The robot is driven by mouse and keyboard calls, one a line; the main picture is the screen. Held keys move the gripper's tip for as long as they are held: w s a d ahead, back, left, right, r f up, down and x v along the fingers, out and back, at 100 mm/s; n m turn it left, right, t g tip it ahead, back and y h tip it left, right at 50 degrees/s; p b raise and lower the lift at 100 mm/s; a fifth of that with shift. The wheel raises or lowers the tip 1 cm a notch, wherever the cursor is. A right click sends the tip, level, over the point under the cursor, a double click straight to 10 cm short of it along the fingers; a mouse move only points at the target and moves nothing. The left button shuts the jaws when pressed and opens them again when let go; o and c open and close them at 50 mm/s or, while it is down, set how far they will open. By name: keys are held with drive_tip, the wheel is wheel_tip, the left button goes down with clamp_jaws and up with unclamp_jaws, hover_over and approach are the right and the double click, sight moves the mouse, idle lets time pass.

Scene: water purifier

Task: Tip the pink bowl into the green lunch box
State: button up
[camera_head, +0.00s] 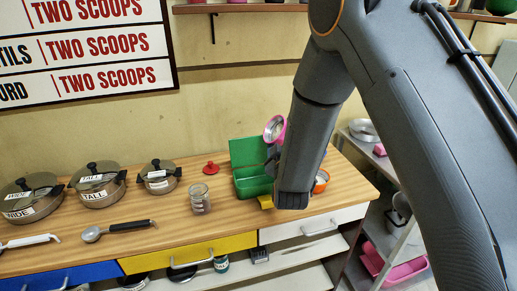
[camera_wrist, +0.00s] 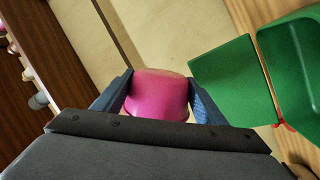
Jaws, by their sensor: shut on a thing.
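The pink bowl (camera_wrist: 158,95) is between the fingers of my gripper (camera_wrist: 160,98) in the wrist view. The gripper is shut on it. In the head view the bowl (camera_head: 275,129) is held above the counter, tilted, beside my dark arm. The green lunch box (camera_head: 252,183) stands open on the counter just below and to the left of my arm, with its lid raised at the back. My arm hides its right part. In the wrist view the open lunch box (camera_wrist: 296,68) is at the right, apart from the bowl. What the bowl holds is hidden.
A glass jar (camera_head: 199,198) and a red lid (camera_head: 211,168) stand left of the lunch box. Lidded pots (camera_head: 98,187) and a ladle (camera_head: 112,230) are farther left. An orange bowl (camera_head: 320,182) sits behind my arm.

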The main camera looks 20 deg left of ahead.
sight(274, 128)
drive_tip(key=shift+s+a+r+n+t+y, duration=0.15)
drive_tip(key=shift+r+n+y, duration=0.25)
drive_tip(key=shift+n, duration=0.65)
drive_tip(key=shift+s+a+r+n+t+y, duration=0.1)
drive_tip(key=shift+a+r+n+t+y, duration=0.25)
drive_tip(key=shift+n, duration=0.7)
idle(0.6)
drive_tip(key=shift+s+a+r+n, duration=0.4)
drive_tip(key=shift+a+n, duration=0.15)
drive_tip(key=shift+n, duration=0.45)
idle(0.4)
drive_tip(key=shift+s+a+r+n+y, duration=0.25)
drive_tip(key=shift+n+y, duration=0.25)
drive_tip(key=shift+n, duration=0.55)
drive_tip(key=shift+s+a+r+n+y, duration=0.1)
drive_tip(key=shift+a+r+n+y, duration=0.25)
drive_tip(key=shift+n, duration=0.65)
drive_tip(key=shift+s+a+r+n+y, duration=0.1)
drive_tip(key=shift+s+a+n+y, duration=0.15)
drive_tip(key=shift+n+y, duration=0.6)
idle(1.0)
